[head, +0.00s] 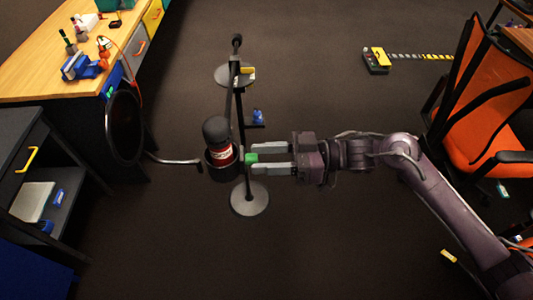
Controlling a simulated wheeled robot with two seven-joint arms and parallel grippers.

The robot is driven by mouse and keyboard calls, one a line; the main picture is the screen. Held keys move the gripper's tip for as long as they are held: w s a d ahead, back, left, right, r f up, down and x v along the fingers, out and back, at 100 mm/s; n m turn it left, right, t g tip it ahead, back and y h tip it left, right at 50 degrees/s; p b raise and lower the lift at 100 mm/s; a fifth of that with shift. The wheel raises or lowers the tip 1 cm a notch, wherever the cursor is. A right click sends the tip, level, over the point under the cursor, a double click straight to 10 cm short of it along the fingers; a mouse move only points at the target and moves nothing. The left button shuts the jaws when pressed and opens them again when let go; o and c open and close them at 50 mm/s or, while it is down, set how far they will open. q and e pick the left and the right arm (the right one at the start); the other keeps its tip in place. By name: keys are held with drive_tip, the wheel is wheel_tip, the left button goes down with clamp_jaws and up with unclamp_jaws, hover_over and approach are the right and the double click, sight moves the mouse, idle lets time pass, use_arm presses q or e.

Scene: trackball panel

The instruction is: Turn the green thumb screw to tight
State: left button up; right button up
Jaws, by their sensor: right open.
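The green thumb screw (251,158) sits on the right side of a dark round holder (212,172) on a stand. The holder carries an upright dark cylinder with a red and white band (219,148). My right gripper (256,158) comes in from the right, level with the screw. Its two fingers are open, one above and one below the green screw, with the screw between their tips. I cannot tell whether the fingers touch it. The screw's marking or turn position is too small to read. My left gripper is not in view.
A dark stand pole (238,100) with round bases (249,198) stands behind the holder. A black hoop (124,126) and a wooden workbench (60,30) are at left. An orange chair (478,110) stands at right. The floor below the gripper is clear.

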clamp_jaws()
